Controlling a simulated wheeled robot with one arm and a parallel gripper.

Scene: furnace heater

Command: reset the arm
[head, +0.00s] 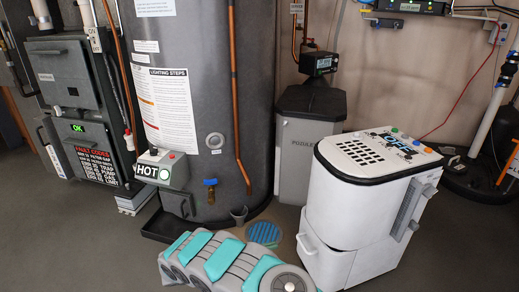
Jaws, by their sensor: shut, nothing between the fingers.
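My arm (232,262) shows at the bottom middle of the head view, as grey links with teal panels. It lies low, running from left to right, and its round joint (287,281) is cut by the lower edge. I cannot make out my gripper or its fingers in this view. No link visibly touches the white machine to its right, though they are close in the picture.
A grey water heater (210,100) stands in a dark pan behind my arm. A white wheeled-looking machine (350,215) stands right, near a grey softener (306,150). A furnace (65,80) stands left. A floor drain (264,233) lies between. Open floor is at lower left.

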